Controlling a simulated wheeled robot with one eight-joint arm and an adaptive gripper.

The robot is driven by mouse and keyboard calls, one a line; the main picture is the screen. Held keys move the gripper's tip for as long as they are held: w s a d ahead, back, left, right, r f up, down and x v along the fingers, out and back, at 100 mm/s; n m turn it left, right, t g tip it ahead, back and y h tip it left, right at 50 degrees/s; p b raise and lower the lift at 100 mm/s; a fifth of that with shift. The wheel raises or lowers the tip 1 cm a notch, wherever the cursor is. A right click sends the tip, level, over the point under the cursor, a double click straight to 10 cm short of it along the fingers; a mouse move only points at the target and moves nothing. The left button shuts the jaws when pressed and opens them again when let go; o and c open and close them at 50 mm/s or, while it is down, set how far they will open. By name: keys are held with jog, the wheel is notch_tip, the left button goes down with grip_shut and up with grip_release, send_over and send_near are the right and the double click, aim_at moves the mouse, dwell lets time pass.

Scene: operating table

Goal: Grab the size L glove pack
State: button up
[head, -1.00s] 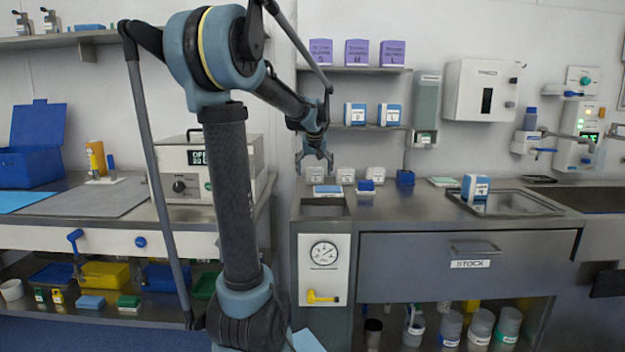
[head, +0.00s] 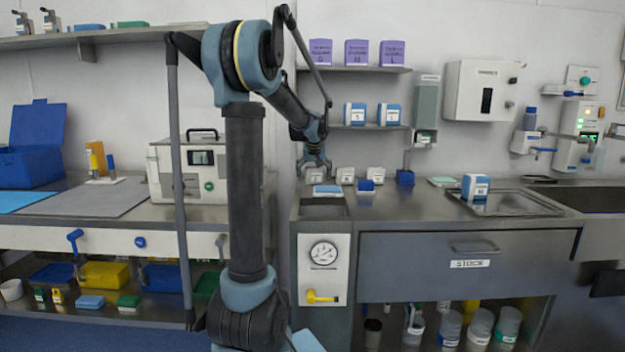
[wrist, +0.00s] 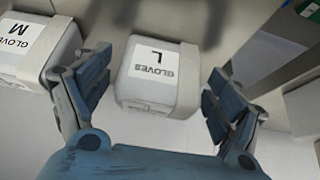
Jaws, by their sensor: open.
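The size L glove pack (wrist: 158,77) is a white box with a white label reading "GLOVES L", upside down in the wrist view. It lies between the two spread fingers of my gripper (wrist: 154,82), with a visible gap on each side. I cannot tell how far the fingertips reach down along it. The size M glove pack (wrist: 28,45) is just left of it in the wrist view. In the head view my gripper (head: 316,168) is open at the leftmost white pack (head: 315,176) on the counter, partly covering it.
More white packs stand to the right, one with a blue item (head: 366,185) in front. Above is a shelf with blue-and-white boxes (head: 355,113). A light blue item (head: 327,190) lies in front of the leftmost pack.

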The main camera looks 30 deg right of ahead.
jog(key=c, duration=1.1)
